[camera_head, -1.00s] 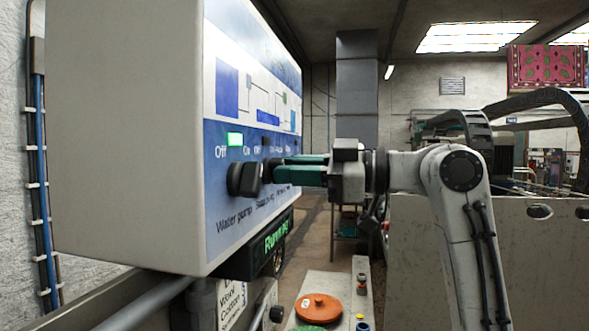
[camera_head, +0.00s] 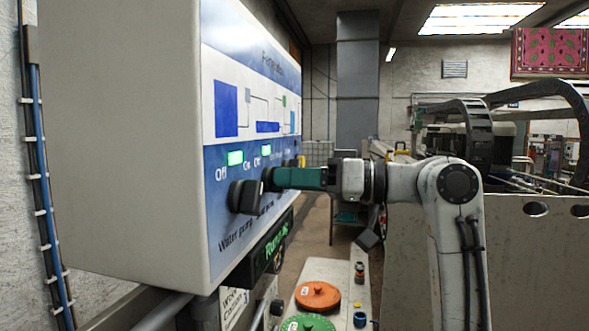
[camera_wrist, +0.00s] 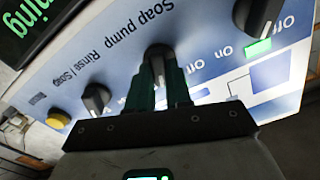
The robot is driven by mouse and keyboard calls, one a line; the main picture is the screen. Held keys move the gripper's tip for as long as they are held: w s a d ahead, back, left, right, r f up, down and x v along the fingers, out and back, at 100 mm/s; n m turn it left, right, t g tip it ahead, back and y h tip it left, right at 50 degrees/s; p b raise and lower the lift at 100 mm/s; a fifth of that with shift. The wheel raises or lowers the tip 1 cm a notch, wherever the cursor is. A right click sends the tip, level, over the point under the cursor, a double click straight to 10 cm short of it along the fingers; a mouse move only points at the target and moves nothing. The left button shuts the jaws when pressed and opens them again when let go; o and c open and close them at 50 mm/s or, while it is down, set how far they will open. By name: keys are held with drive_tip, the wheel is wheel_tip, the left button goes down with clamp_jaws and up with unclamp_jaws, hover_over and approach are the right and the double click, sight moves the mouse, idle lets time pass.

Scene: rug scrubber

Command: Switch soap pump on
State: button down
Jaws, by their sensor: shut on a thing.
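The control box (camera_head: 120,140) has a sloping blue-and-white panel with black knobs. In the wrist view, the soap pump knob (camera_wrist: 157,62) sits between the green fingers of my gripper (camera_wrist: 158,72), which is shut on it. The label "Soap pump" lies beside it. In the head view, my gripper (camera_head: 275,178) reaches the panel from the right, and the soap pump knob is hidden behind the fingers and the nearer knob. A second green lamp (camera_head: 266,150) above it is lit.
The water pump knob (camera_head: 246,196) is closest, with its own lit green lamp (camera_head: 235,158). A green-lettered display (camera_head: 272,250) hangs below. Orange and green lids (camera_head: 317,295) stand underneath.

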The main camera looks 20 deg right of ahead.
drive_tip(key=shift+r+m+p, duration=0.1)
drive_tip(key=shift+m+p, duration=0.4)
drive_tip(key=shift+m, duration=0.4)
drive_tip(key=c, duration=1)
unclamp_jaws()
drive_tip(key=shift+c, duration=0.2)
drive_tip(key=b+v, duration=0.3)
drive_tip(key=v, duration=0.7)
drive_tip(key=shift+s+d, duration=0.2)
drive_tip(key=shift+d, duration=0.15)
